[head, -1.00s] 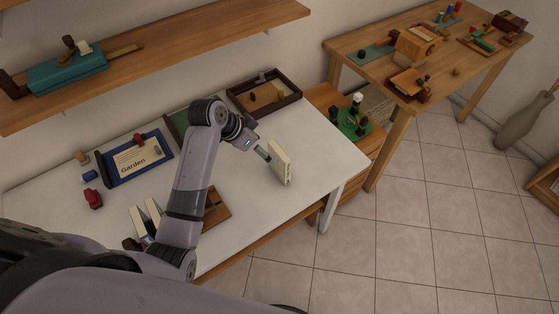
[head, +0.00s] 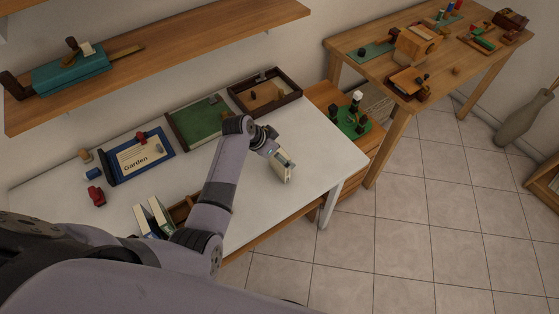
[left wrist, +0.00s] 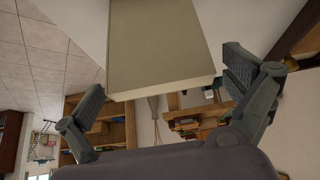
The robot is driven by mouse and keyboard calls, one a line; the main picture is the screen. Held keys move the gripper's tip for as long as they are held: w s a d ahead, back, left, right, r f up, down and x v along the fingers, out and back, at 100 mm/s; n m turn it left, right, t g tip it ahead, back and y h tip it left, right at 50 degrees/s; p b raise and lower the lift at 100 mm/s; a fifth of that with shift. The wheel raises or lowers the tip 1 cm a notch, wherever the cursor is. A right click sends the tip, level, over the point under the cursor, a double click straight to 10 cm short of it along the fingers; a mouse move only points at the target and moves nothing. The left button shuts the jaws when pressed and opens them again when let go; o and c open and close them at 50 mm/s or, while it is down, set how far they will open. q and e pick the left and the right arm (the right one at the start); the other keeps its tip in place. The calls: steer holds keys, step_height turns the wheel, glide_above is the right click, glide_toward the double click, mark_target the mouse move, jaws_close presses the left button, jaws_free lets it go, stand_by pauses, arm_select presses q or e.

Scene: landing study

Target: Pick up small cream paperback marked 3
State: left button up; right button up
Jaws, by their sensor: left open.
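A small cream book (head: 286,174) stands upright near the right end of the white table; I can make out no number on it. My left gripper (head: 277,155) is at its upper end and covers part of it. In the left wrist view the cream book (left wrist: 160,45) shows a broad plain face and a near edge. The open fingers of the left gripper (left wrist: 163,82) lie on either side of that edge, with a visible gap on each side. My right gripper is not in view.
The white table (head: 262,205) also holds a blue Garden board (head: 140,157), a green tray (head: 172,128), a dark wooden tray (head: 235,103) and two upright books (head: 150,216) by my forearm. A wooden shelf (head: 190,45) runs above the back. Tabletop right of the cream book is clear.

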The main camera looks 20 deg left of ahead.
arm_select(q)
steer(key=c, duration=1.5)
steer(key=shift+r, duration=0.1)
steer(key=shift+c, duration=0.2)
